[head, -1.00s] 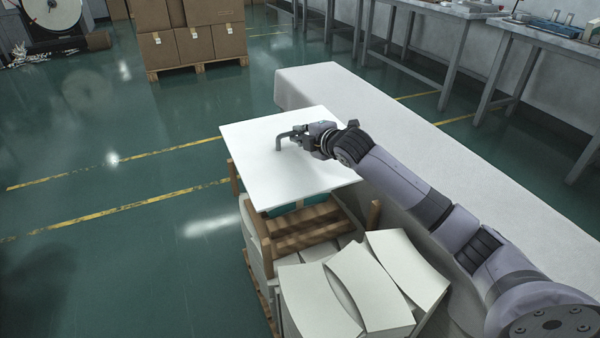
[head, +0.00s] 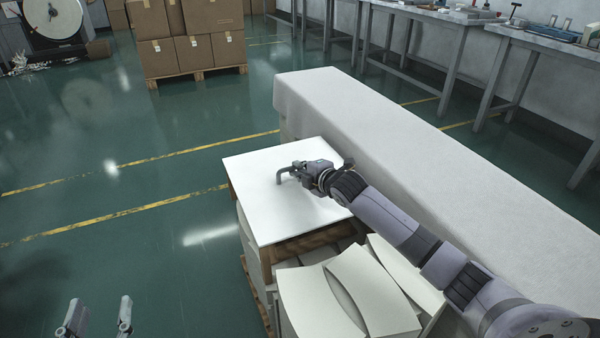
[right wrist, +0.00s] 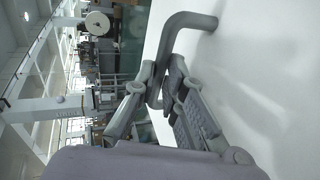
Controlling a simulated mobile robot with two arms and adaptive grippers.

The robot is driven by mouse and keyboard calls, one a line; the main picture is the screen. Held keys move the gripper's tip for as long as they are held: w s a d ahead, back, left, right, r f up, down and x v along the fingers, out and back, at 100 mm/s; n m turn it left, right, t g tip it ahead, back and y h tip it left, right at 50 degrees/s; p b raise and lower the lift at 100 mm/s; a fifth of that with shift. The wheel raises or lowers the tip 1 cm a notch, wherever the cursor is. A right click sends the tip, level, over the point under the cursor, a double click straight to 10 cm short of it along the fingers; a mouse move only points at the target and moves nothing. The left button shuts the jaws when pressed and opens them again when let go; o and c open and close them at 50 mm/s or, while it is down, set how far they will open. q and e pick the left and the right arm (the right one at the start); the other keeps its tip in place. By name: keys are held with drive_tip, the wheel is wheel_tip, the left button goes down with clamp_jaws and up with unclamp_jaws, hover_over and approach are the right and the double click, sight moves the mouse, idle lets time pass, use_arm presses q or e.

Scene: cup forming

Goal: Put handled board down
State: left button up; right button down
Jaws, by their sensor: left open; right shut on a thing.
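The handled board (head: 262,213) is a white square panel with a grey bent handle (head: 281,174) on top. It lies about level over the wooden-framed stack in the middle of the head view. I cannot tell whether it rests fully on the frame. My right gripper (head: 292,171) is shut on the handle. The right wrist view shows the handle (right wrist: 185,22) between the fingers (right wrist: 160,88) and the white board (right wrist: 250,85) beside them. My left gripper (head: 96,318) is open and empty at the lower left, over the floor, apart from the board.
Curved white sheets (head: 345,290) lie in front of the board. A long white covered table (head: 400,140) runs along its right side. Cartons (head: 195,50) stand on a pallet at the back. The green floor (head: 120,210) to the left is clear.

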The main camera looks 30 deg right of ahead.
use_arm(q)
drive_tip(key=shift+r, duration=0.35)
use_arm(e)
drive_tip(key=c, duration=2)
unclamp_jaws()
drive_tip(key=shift+f, duration=0.2)
drive_tip(key=o, duration=0.3)
drive_tip(key=shift+o, duration=0.2)
